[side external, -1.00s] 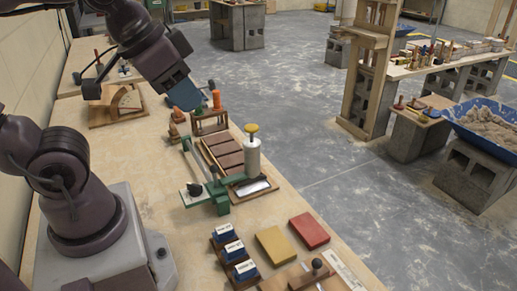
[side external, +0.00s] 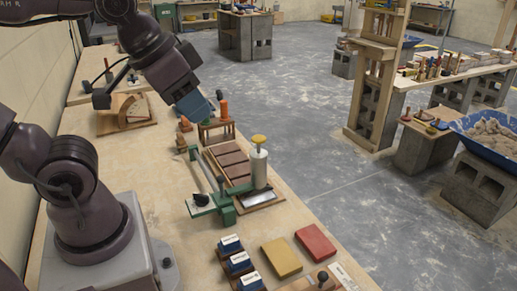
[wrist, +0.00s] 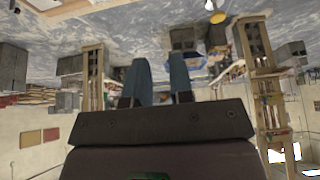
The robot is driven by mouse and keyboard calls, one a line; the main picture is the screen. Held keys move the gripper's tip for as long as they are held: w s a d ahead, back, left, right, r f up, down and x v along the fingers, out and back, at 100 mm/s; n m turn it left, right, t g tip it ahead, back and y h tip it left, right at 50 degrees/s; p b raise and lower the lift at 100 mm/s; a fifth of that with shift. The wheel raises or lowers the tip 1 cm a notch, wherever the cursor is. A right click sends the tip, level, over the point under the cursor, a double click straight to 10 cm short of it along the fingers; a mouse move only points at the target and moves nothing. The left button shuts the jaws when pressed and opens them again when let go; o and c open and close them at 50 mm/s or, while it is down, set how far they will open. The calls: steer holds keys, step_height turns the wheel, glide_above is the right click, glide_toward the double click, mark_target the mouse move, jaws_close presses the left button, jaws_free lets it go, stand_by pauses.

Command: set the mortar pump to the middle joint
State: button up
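The mortar pump (side external: 259,166), a white cylinder with a yellow knob, stands upright at the right edge of the brick board in the side view. It is beside a green rail frame (side external: 222,205). The brown bricks (side external: 232,165) lie in a row with gaps between them; the frame and pump partly cover the near end. My gripper (side external: 203,113) is above the far end of the table, well away from the pump and to its upper left. Its two blue fingers (wrist: 161,82) are apart with nothing between them in the wrist view.
A small wooden stand with an orange cylinder (side external: 224,108) is close to my gripper. A silver plate (side external: 257,200) lies by the pump. Blue-topped blocks (side external: 239,262), a yellow pad (side external: 281,258) and a red pad (side external: 316,243) lie nearer. A wooden gauge (side external: 128,112) stands at left.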

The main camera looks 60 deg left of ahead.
steer(key=shift+o, duration=2.5)
steer(key=shift+w+a+f, duration=0.1)
steer(key=shift+a+f, duration=0.15)
steer(key=shift+f, duration=0.05)
steer(key=n+g, duration=0.6)
glide_above(221, 182)
steer(key=s, duration=0.1)
step_height(221, 182, down, 13)
steer(key=w+a, duration=0.1)
steer(key=shift+n, duration=0.4)
step_height(221, 182, down, 14)
steer(key=shift+w+r, duration=0.15)
steer(key=shift+r, duration=0.1)
steer(key=shift+c, duration=0.2)
jaws_close()
steer(key=shift+a, duration=0.15)
